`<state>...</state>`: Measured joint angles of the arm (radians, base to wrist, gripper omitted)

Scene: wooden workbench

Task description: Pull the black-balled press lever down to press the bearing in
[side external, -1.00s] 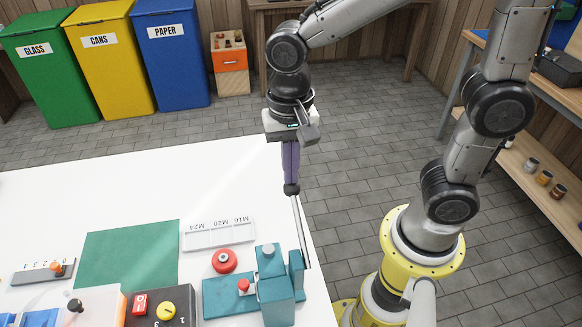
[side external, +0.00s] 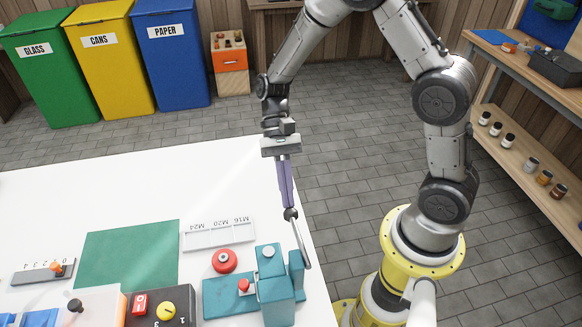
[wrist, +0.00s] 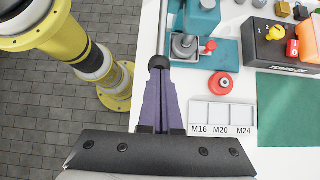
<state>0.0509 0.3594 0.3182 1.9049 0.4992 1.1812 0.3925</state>
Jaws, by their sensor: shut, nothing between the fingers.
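The teal bearing press (side external: 279,307) stands at the bench's front right edge. Its grey lever rod (side external: 301,240) leans up from the press's right side to a black ball (side external: 291,213). My gripper (side external: 289,205) is shut, its purple fingers pointing down with their tips at the ball. In the wrist view the closed fingers (wrist: 160,84) meet the black ball (wrist: 158,62), seemingly touching it from above rather than gripping around it. A grey round part (wrist: 184,45) shows on the press. I cannot make out the bearing.
A red button (side external: 225,261) and a small red knob (side external: 243,286) sit left of the press. A white tray marked M16, M20, M24 (side external: 218,234) lies behind them. A green mat (side external: 130,255) lies farther left.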

